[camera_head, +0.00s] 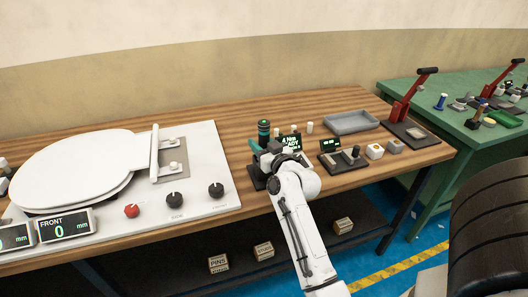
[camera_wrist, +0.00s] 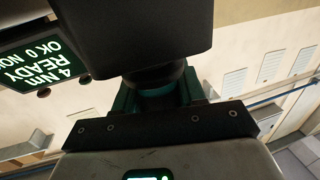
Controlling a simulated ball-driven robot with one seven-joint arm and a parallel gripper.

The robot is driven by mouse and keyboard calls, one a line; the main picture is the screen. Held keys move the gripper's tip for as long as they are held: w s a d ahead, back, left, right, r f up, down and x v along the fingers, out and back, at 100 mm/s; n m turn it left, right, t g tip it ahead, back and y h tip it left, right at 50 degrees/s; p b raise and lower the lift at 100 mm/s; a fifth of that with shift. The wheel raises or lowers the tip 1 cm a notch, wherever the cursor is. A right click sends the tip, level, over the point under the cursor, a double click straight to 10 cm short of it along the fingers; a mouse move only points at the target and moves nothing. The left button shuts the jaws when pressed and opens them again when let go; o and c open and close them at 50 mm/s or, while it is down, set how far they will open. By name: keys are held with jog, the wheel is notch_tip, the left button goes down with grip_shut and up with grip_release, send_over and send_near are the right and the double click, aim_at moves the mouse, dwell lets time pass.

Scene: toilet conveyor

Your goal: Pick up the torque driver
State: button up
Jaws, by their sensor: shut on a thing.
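The torque driver (camera_head: 263,130) is a dark upright cylinder with a teal band, at the middle of the wooden bench in the head view. Its black body fills the top of the wrist view (camera_wrist: 145,35). My gripper (camera_head: 266,147) is shut on it, with the teal fingers on either side of its narrower neck in the wrist view (camera_wrist: 158,95). The driver's lower part is hidden behind my gripper and arm. I cannot tell whether it is clear of the black stand (camera_head: 257,178) below.
A lit display (camera_head: 291,141) reading "4 Nm READY" stands just right of the driver. A toilet seat (camera_head: 75,170) on a white panel with knobs fills the left. A grey tray (camera_head: 351,122), a small black fixture (camera_head: 342,161) and a red-levered press (camera_head: 405,110) stand to the right.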

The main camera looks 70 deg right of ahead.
aim_at(263, 125)
jog(key=shift+r, duration=0.1)
jog(key=shift+c, duration=1.2)
notch_tip(263, 125, up, 10)
jog(key=o, duration=0.6)
grip_shut()
